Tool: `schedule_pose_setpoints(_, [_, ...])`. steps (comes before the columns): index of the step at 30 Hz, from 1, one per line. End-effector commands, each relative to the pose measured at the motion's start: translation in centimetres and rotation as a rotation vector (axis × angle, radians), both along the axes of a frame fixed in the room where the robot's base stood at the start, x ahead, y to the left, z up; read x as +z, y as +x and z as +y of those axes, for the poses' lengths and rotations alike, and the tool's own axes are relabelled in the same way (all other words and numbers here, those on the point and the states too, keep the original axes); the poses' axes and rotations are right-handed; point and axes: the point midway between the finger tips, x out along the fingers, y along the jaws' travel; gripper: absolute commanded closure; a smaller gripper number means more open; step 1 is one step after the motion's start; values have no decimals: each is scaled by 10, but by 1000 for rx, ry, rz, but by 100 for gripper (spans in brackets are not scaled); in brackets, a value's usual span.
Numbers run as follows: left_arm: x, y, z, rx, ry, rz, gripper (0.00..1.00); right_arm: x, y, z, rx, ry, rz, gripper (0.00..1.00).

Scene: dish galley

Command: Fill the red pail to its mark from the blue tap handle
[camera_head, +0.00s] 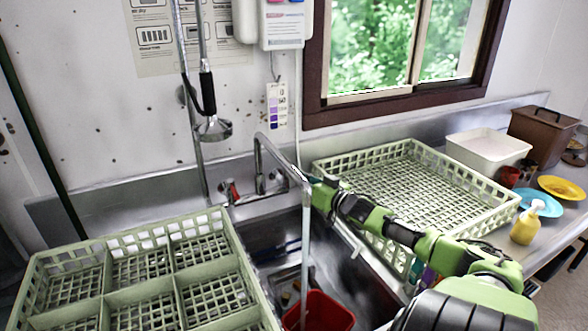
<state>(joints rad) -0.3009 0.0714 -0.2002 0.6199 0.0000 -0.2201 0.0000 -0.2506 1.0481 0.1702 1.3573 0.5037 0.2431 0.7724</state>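The red pail (325,312) stands low in the sink, cut off by the bottom edge of the head view. Its mark and water level cannot be made out. The tap spout (283,163) arches forward over the sink. A straight pale grey column (305,255) drops from its end into the pail and looks like running water. The red tap handle (231,192) shows left of the spout's base. I cannot see the blue handle. My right gripper (321,187) reaches in from the lower right, just right of the spout; its fingers are too small to read. My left gripper is out of view.
A green divided rack (103,290) fills the left, and another green rack (330,168) stands right of the sink. A sprayer (212,128) hangs above. A yellow bottle (525,224), plates and a white tub (490,150) crowd the right counter.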

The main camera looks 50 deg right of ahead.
Motion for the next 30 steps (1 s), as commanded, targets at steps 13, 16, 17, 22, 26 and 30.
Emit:
schedule_pose_setpoints(13, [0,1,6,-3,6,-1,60,-2,0,0,-1,0,4,73])
schedule_pose_setpoints(16, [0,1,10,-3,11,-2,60,-1,0,0,-1,-1,2,73])
schedule_pose_setpoints(17, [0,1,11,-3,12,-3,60,0,0,0,-1,-1,2,73])
schedule_pose_setpoints(22, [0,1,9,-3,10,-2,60,19,0,0,0,-4,2,73])
schedule_pose_setpoints(26, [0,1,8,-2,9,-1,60,45,0,1,2,-5,3,73])
schedule_pose_setpoints(30, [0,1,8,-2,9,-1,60,70,-1,1,1,-2,6,73])
